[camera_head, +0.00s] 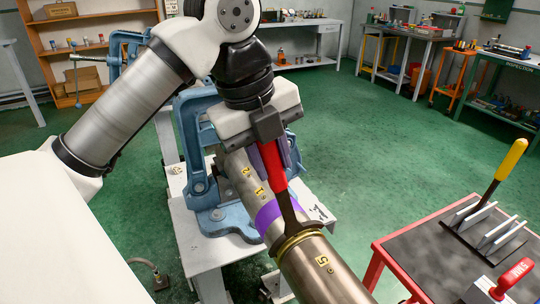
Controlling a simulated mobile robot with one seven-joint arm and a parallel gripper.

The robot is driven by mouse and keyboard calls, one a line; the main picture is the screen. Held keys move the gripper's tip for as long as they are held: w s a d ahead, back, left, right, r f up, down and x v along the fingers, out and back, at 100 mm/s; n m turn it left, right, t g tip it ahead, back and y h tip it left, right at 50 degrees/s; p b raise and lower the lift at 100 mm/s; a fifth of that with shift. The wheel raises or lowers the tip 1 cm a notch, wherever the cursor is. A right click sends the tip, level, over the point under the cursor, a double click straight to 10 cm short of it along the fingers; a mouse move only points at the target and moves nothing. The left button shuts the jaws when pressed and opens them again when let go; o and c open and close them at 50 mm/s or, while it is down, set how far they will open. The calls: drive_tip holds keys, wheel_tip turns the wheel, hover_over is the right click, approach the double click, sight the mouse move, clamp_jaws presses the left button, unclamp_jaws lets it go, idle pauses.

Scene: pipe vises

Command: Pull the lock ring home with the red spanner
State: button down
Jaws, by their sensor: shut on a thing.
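My gripper (270,138) is shut on the red handle of the red spanner (276,168), which points down toward the pipe. The spanner's dark head sits at the brass-coloured lock ring (298,238) around the pipe; its exact seating is too small to tell. The metal pipe (322,276) runs from the blue vise toward the lower right, with number tags on it and a purple band (270,214) just behind the ring. The blue pipe vise (192,165) stands on a white bench (190,245), partly hidden by my arm.
A red-framed cart (405,262) at the lower right carries a rack (487,230) with a yellow-handled tool (511,160) and another red-handled tool (513,276). Workbenches and a wooden shelf line the back. Green floor (375,150) is open between them.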

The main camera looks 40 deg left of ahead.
drive_tip(key=shift+w+d+f+b, duration=0.1)
drive_tip(key=shift+f+b, duration=0.4)
drive_tip(key=shift+f, duration=0.05)
idle(1.1)
drive_tip(key=shift+w, duration=0.1)
drive_tip(key=shift+w+d+r+p, duration=0.2)
drive_tip(key=shift+w+p, duration=0.2)
drive_tip(key=shift+w+d+r+g+y+p, duration=0.1)
drive_tip(key=shift+w+d+g+p, duration=0.15)
drive_tip(key=shift+w, duration=0.2)
drive_tip(key=shift+w+d+f+g+y+p, duration=0.1)
drive_tip(key=shift+w+d+g+p, duration=0.05)
drive_tip(key=shift+w+g+p, duration=0.3)
drive_tip(key=shift+w+d+r+g+y+p, duration=0.1)
drive_tip(key=shift+w+d+g, duration=0.1)
drive_tip(key=shift+w, duration=0.3)
drive_tip(key=shift+w, duration=0.1)
drive_tip(key=shift+w+d+g+y+p, duration=0.15)
drive_tip(key=shift+w+d+g+p, duration=0.15)
drive_tip(key=shift+w, duration=0.3)
drive_tip(key=shift+w+d+g+y+p, duration=0.1)
drive_tip(key=shift+w+d+g+p, duration=0.15)
drive_tip(key=shift+w+p, duration=0.3)
drive_tip(key=shift+w+d+g+y+p, duration=0.15)
drive_tip(key=shift+w+d+g+p, duration=0.1)
drive_tip(key=shift+w, duration=0.4)
